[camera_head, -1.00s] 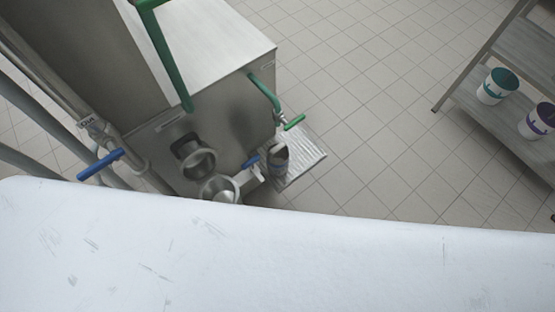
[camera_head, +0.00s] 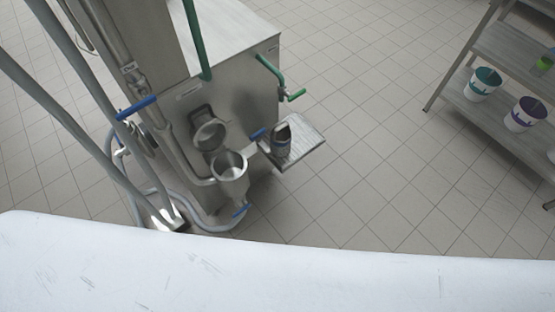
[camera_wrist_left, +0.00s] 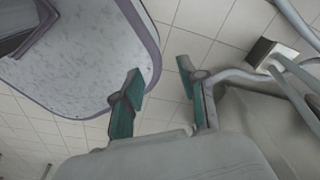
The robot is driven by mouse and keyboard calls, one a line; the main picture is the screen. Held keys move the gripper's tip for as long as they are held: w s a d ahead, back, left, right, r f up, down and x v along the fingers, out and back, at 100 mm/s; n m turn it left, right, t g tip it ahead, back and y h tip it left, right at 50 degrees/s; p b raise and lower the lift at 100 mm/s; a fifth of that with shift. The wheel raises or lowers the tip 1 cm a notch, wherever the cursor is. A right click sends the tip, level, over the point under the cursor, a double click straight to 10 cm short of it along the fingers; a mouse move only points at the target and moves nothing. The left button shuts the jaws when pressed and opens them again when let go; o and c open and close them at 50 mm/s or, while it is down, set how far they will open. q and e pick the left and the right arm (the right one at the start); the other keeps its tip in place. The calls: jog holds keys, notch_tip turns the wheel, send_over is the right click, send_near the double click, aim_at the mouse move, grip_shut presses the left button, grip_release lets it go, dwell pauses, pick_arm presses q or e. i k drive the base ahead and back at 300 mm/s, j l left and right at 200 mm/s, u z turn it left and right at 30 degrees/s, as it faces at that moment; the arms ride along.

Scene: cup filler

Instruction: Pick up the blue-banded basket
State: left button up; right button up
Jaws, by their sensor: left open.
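In the head view two white containers stand on a shelf at the right. One container (camera_head: 483,85) has a teal inside and a small dark mark on its side. The other container (camera_head: 525,115) has a purple inside and a purple-blue band. I cannot tell whether either is the blue-banded basket; no other basket is clear. My left gripper (camera_wrist_left: 160,74) shows in the left wrist view with its two teal-padded fingers spread apart and nothing between them. It is not seen in the head view and is not near the containers. My right gripper is not in view.
A steel machine (camera_head: 232,100) with green and blue handles stands at the left, with a funnel (camera_head: 230,172), hoses and a small side tray (camera_head: 308,150). A dark cup-like part (camera_head: 282,140) is at that tray. Open tiled floor (camera_head: 380,150) lies between machine and shelf rack (camera_head: 502,45).

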aim_at(280, 135)
jog(key=k+u, duration=0.1)
jog(key=u, duration=1.7)
jog(key=l+u, duration=0.5)
jog(key=k+l+u, duration=0.15)
jog(key=l+u, duration=0.35)
jog(key=k+l+u, duration=0.15)
jog(key=l+u, duration=0.35)
